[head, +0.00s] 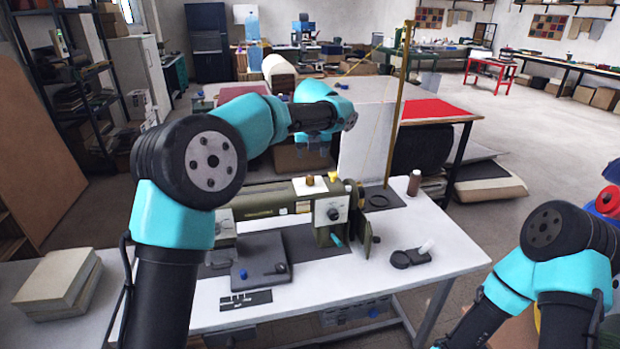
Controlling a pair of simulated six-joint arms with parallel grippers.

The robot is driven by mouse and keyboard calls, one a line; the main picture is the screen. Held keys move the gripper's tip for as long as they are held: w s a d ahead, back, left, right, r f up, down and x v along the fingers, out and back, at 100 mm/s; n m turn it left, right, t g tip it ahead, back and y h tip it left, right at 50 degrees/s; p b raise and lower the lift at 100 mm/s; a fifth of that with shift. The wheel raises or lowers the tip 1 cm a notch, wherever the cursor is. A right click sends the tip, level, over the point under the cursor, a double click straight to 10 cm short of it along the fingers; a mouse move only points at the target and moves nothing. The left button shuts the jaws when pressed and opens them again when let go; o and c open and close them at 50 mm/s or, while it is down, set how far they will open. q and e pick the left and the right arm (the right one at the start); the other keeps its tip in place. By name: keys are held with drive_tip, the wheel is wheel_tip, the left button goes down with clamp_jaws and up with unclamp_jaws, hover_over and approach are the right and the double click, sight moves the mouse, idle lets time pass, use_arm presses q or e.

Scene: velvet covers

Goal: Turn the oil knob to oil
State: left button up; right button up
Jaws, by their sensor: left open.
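An olive-green machine like a sewing machine (270,206) stands on the white table. Its right end has a pale face plate with a round dial (333,213). A small yellow knob (334,178) and a brown cap on a white base (310,181) sit on top. I cannot tell which of these is the oil knob, and no oil marking is readable. My left gripper (314,148) is open and empty, hanging above and behind the machine's right end, apart from it. My right arm shows at the lower right, but its gripper is out of view.
A brass post (402,100) and a pale upright panel (367,143) stand behind the machine's right end. The table's front right is mostly clear.

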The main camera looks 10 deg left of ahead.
sight(310, 177)
use_arm(q)
drive_tip(key=x, duration=1.3)
drive_tip(key=c, duration=0.9)
